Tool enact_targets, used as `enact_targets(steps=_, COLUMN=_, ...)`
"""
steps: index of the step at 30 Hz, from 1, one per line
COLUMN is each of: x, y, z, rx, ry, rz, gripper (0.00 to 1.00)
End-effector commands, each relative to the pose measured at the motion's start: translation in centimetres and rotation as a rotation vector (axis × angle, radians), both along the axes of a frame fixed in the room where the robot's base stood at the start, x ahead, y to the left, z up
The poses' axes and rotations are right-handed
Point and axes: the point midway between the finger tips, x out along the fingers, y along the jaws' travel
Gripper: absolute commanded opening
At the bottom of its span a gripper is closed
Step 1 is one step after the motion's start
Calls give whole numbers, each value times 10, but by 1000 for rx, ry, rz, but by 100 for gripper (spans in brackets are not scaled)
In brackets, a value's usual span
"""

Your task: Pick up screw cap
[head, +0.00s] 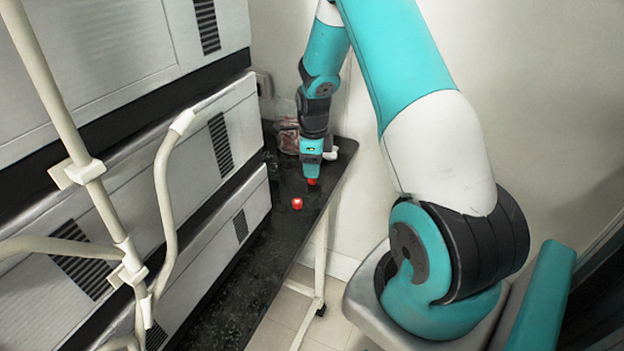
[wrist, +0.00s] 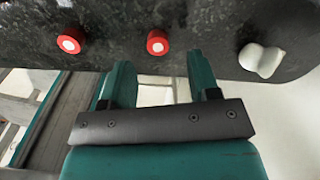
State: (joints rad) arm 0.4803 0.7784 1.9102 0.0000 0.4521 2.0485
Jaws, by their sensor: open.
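Two small red screw caps lie on a dark speckled tabletop. One cap (head: 297,203) is nearer the front in the head view and is at the upper left in the wrist view (wrist: 68,44). The other cap (head: 312,182) is right at my gripper's end and partly covered by it. In the wrist view this cap (wrist: 157,42), red with a pale centre, shows in line with the gap between my fingers. My gripper (wrist: 160,68) is open with nothing between its teal fingers. In the head view my gripper (head: 311,171) points down at the table.
The dark tabletop (head: 262,262) is narrow. A white rounded object (wrist: 262,60) lies to the right in the wrist view. A clear bag-like item (head: 288,138) is behind my gripper. Stacked grey cases (head: 215,140) and pale pipes (head: 167,190) stand to the left.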

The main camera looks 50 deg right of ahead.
Motion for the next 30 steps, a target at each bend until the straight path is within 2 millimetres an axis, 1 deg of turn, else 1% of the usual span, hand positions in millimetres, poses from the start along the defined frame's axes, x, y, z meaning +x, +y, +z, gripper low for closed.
enact_targets(steps=1, x=-1, y=2, z=-9, rx=2, ry=5, rz=1, gripper=56)
enact_targets(steps=3, x=0, y=4, z=-20, rx=2, ry=5, rz=3, gripper=56)
enact_targets(steps=6, x=1, y=4, z=-32, rx=2, ry=3, rz=2, gripper=56)
enact_targets(steps=9, x=1, y=3, z=-38, rx=1, ry=1, rz=2, gripper=56)
enact_targets(steps=15, x=1, y=3, z=-39, rx=0, ry=0, rz=2, gripper=56)
enact_targets(steps=16, x=1, y=3, z=-39, rx=0, ry=0, rz=2, gripper=51)
enact_targets(steps=17, x=1, y=3, z=-39, rx=0, ry=0, rz=2, gripper=44)
enact_targets(steps=18, x=1, y=3, z=-39, rx=0, ry=0, rz=2, gripper=35)
enact_targets(steps=20, x=1, y=3, z=-39, rx=0, ry=0, rz=2, gripper=21)
enact_targets(steps=21, x=1, y=3, z=-38, rx=0, ry=0, rz=2, gripper=12)
enact_targets(steps=22, x=1, y=3, z=-38, rx=0, ry=0, rz=2, gripper=5)
enact_targets(steps=23, x=1, y=3, z=-38, rx=1, ry=1, rz=2, gripper=2)
enact_targets(steps=30, x=1, y=3, z=-38, rx=1, ry=1, rz=2, gripper=1)
